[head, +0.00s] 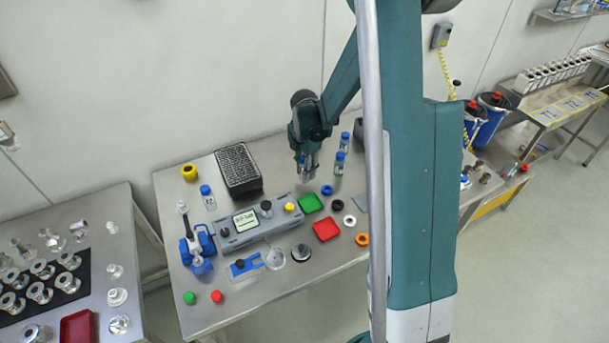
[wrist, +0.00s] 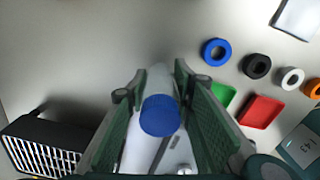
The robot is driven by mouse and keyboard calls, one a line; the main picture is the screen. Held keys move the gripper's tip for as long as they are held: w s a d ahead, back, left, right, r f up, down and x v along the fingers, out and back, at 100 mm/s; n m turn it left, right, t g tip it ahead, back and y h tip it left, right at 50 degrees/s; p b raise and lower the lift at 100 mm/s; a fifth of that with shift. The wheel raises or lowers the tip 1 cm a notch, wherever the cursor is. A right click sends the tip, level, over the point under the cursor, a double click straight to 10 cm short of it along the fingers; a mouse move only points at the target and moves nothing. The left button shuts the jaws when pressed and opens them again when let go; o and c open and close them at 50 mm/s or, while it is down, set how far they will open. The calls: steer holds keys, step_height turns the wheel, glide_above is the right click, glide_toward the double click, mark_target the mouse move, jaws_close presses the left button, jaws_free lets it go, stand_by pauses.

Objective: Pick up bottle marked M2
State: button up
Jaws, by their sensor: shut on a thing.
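My gripper (head: 308,172) is over the back middle of the steel table in the head view. In the wrist view its two green finger pads (wrist: 165,105) are closed on both sides of a clear bottle with a blue cap (wrist: 160,116). No M2 mark can be read on this held bottle. In the head view the fingers hide most of it, and I cannot tell whether its base touches the table. Two more blue-capped bottles stand just right of my gripper, the nearer one (head: 340,164) and the farther one (head: 345,141). Another blue-capped bottle (head: 208,198) stands at the left.
A black rack (head: 238,168) stands left of my gripper. A grey device (head: 248,228) with a display is in front. A green tray (head: 311,204), a red tray (head: 326,229) and several coloured rings, one blue (head: 327,190), lie in front and to the right.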

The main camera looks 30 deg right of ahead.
steer(key=shift+r, duration=3.65)
